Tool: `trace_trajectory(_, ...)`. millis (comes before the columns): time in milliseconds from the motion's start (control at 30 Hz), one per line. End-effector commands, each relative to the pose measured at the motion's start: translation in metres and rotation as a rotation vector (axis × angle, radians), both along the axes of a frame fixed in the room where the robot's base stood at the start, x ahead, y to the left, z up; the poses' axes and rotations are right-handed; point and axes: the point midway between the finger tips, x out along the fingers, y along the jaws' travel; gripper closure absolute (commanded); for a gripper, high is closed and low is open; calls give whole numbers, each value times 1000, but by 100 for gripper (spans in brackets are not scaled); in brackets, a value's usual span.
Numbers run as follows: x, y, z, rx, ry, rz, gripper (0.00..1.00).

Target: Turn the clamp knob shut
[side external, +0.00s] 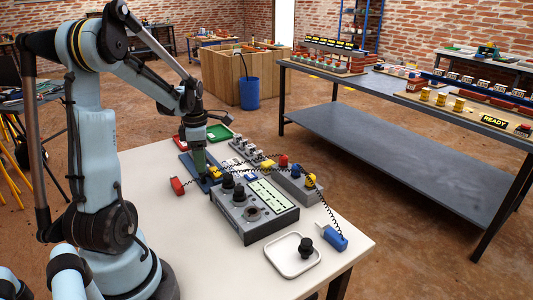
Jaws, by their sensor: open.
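My gripper (205,178) is open and points down at the left part of the white table, over a blue plate (189,163). Small yellow parts (215,172) sit right beside its tips; I cannot tell if they touch. A grey box (262,226) stands just right of and nearer than the gripper. It has black knobs (239,192) on top, a round dark fitting and a pale green panel. Another black knob (306,246) stands on a white tray (283,264) at the near right. I cannot tell which knob is the clamp knob.
A grey block (300,188) with red, blue and yellow buttons stands behind the box. A coiled black cord runs from a red handle (178,186) across to a blue connector (332,237). A green tray (220,132) lies at the back. The table's front is clear.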

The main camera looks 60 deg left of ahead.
Motion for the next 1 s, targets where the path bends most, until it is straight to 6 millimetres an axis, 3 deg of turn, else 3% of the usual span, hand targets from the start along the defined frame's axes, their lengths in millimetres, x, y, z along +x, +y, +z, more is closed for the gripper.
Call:
trace_trajectory(300, 0, 0, -30, 0, 0, -1, 48)
trace_trajectory(667, 0, 0, -32, 0, 0, -1, 49)
trace_trajectory(1000, 0, 0, -32, 0, 0, -1, 100)
